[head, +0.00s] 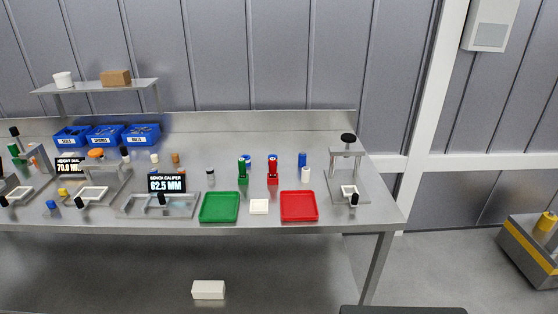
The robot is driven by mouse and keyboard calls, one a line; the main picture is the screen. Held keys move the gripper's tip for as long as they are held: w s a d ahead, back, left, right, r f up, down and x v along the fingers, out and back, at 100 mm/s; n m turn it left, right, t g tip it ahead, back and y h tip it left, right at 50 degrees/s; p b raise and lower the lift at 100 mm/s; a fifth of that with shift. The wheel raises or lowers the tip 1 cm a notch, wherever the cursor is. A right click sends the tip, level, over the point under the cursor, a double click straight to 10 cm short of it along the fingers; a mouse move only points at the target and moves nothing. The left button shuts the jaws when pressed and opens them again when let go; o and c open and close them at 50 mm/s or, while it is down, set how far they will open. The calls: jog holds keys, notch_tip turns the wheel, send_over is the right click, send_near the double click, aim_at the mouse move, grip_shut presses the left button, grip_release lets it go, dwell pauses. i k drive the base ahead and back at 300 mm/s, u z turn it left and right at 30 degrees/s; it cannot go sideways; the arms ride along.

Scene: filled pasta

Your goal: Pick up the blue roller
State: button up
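A blue upright cylinder (302,159) stands on the steel workbench (335,215) at the right, just behind a white cylinder (306,174). A smaller blue piece (51,204) stands near the bench's front edge at the far left. More blue shows at the green stand (242,172) and the red stand (272,172) in the middle. I cannot tell which of these blue pieces is the roller. My gripper is not in view.
A green tray (205,217), a white pad (259,207) and a red tray (314,217) line the front edge. A press-like fixture (364,185) stands at right. Measuring fixtures and blue bins (105,142) fill the left. A white box (208,290) sits below.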

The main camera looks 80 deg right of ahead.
aim_at(302, 158)
jog(key=k, duration=1.95)
jog(key=z, duration=0.55)
jog(key=i, duration=1)
jog(key=u, duration=0.05)
